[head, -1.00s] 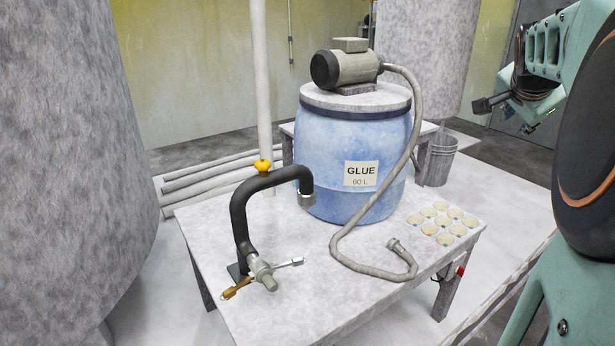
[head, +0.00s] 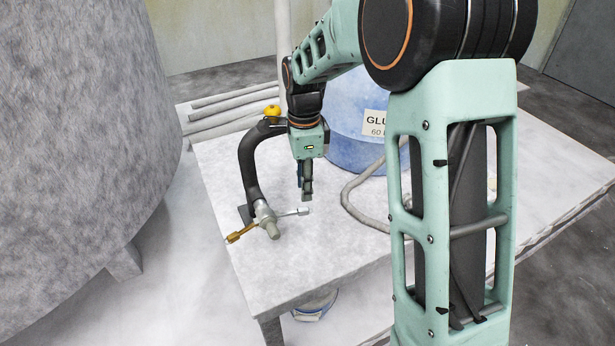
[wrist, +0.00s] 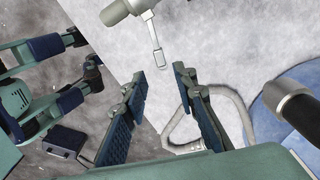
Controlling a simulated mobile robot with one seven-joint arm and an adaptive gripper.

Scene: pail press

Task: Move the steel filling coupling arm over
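The steel filling coupling arm (head: 292,212) is a short silver lever with a flat end, reaching right from the grey coupling (head: 266,220) on the black bent pipe (head: 250,165). In the wrist view the steel arm (wrist: 154,42) points down toward the gap between my fingertips. A brass arm (head: 240,235) sticks out on the coupling's other side. My gripper (head: 307,196) points down over the table, just behind the steel arm's end in the head view. In the wrist view my gripper (wrist: 160,75) is open and empty, its fingers apart from the arm.
The blue glue drum (head: 345,130) stands behind and right, partly hidden by my arm. A grey hose (head: 358,195) lies on the table (head: 310,255). A large grey vessel (head: 80,150) stands left.

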